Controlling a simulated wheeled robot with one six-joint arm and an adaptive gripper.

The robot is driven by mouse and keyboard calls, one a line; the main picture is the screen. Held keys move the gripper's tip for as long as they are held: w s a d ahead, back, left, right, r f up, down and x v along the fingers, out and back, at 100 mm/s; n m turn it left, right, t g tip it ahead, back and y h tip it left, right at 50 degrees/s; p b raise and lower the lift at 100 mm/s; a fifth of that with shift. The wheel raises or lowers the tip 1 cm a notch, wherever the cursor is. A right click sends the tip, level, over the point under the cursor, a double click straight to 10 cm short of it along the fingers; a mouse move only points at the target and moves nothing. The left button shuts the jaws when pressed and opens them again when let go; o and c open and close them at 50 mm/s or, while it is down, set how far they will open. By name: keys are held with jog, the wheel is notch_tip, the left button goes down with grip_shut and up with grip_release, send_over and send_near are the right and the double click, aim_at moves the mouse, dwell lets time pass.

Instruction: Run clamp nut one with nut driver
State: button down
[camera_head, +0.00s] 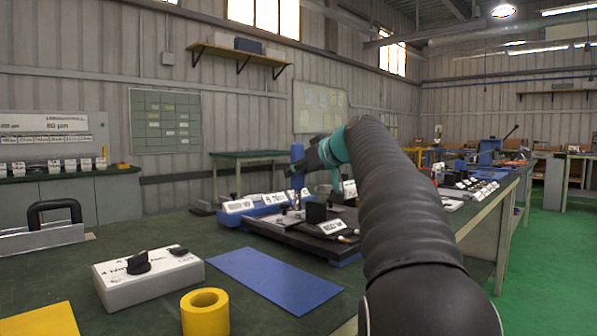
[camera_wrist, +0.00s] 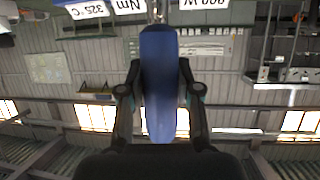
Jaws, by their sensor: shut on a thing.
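My gripper (camera_wrist: 159,95) is shut on a blue nut driver (camera_wrist: 158,75), whose thick handle fills the space between the two fingers in the wrist view. In the head view my gripper (camera_head: 312,160) is at the far part of the bench, with the blue handle (camera_head: 297,156) upright at its left. The driver's lower end is over a dark fixture plate (camera_head: 275,232) carrying small metal parts and a black block (camera_head: 316,212). The clamp nut is too small to make out, and I cannot tell whether the driver's tip touches it.
A grey box with black knobs (camera_head: 148,277), a blue mat (camera_head: 268,278), a yellow ring (camera_head: 205,312) and a yellow sheet (camera_head: 42,320) lie on the near green bench. A blue tray with labelled blocks (camera_head: 262,208) stands behind the fixture.

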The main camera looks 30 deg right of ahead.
jog(key=shift+f+b, duration=0.9)
jog(key=shift+f, duration=0.25)
dwell(0.9)
jog(key=shift+r, duration=0.15)
jog(key=shift+r+p, duration=2.55)
jog(key=shift+r, duration=0.5)
